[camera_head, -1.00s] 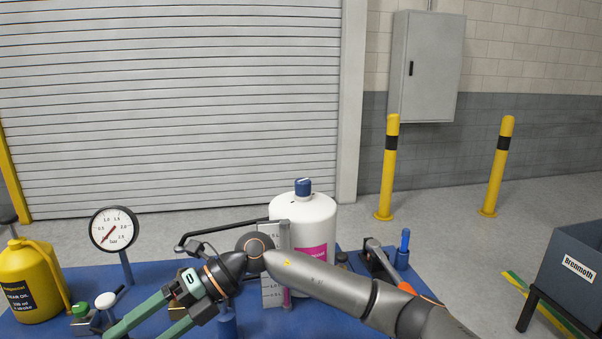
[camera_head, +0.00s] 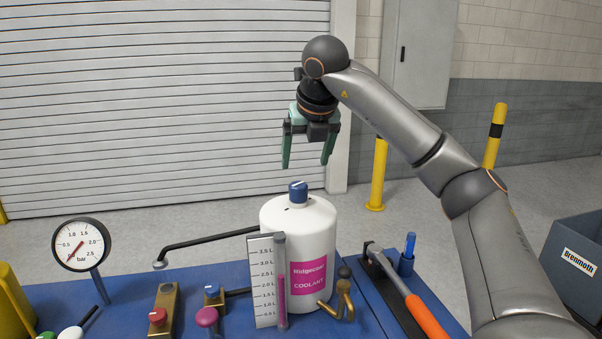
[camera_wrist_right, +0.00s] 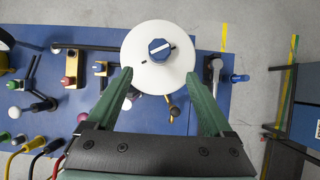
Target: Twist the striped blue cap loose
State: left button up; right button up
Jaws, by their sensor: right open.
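The striped blue cap (camera_head: 298,191) sits on top of the white coolant bottle (camera_head: 285,222) and has a white stripe across its top. The cap also shows in the right wrist view (camera_wrist_right: 159,49), seen from above at the centre of the round white bottle top (camera_wrist_right: 148,75). My right gripper (camera_head: 307,165) is open and points down above the cap, with a gap between its fingertips and the cap. Its green fingers also show in the right wrist view (camera_wrist_right: 160,76), empty between them. My left gripper is not in view.
A pressure gauge (camera_head: 82,245) stands at left on the blue bench. A level scale (camera_head: 263,281) stands in front of the bottle. A black bent lever (camera_head: 212,241) is left of it; a hammer with an orange handle (camera_head: 424,315) lies right. A grey bin (camera_head: 572,262) is far right.

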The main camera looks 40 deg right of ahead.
aim_at(300, 186)
jog(key=p+x, duration=0.1)
jog(key=x, duration=1)
jog(key=shift+a, duration=0.1)
grip_shut()
dwell(0.8)
